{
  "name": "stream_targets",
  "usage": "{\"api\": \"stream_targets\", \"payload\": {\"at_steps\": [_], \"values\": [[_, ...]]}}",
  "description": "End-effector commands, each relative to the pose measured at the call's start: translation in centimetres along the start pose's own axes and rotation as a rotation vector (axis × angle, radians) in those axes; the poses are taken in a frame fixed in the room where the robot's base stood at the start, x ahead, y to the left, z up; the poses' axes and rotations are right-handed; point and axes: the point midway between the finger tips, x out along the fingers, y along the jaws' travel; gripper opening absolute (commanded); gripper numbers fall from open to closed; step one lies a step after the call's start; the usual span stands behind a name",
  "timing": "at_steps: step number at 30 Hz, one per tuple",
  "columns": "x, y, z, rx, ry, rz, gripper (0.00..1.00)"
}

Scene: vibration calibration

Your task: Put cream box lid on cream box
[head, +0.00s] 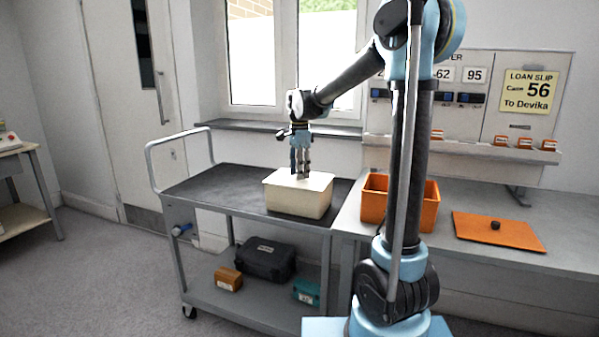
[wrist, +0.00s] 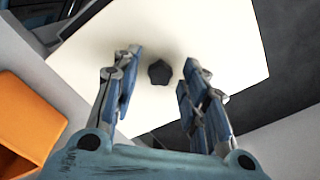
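The cream box (head: 297,204) stands upright on the top shelf of the grey trolley. The cream box lid (head: 320,181) lies over its top and looks roughly level; I cannot tell whether it is fully seated. In the wrist view the lid (wrist: 215,40) is a broad pale plate with a dark knob (wrist: 160,74) near its middle. My gripper (head: 300,176) points down just above the lid. In the wrist view its fingers (wrist: 156,80) are spread on either side of the knob, with visible gaps. The inside of the box is hidden.
An orange box (head: 373,208) stands open on the bench right of the trolley, its orange lid (head: 495,232) lying beside it. The trolley top (head: 215,186) is clear left of the cream box. A black case (head: 265,260) and small boxes sit on the lower shelf.

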Motion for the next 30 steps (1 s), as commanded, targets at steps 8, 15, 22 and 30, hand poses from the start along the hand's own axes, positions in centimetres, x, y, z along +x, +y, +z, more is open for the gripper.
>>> {"api": "stream_targets", "payload": {"at_steps": [8, 15, 22, 30], "values": [[-1.2, 0.0, 0.1, -0.001, 0.0, 0.0, 0.4], [-5.3, 0.0, 0.1, -0.001, 0.0, 0.0, 0.4], [-9.5, 0.0, 0.1, -0.001, 0.0, 0.0, 0.4], [-12.5, 0.0, 0.1, -0.001, 0.0, 0.0, 0.4]]}}
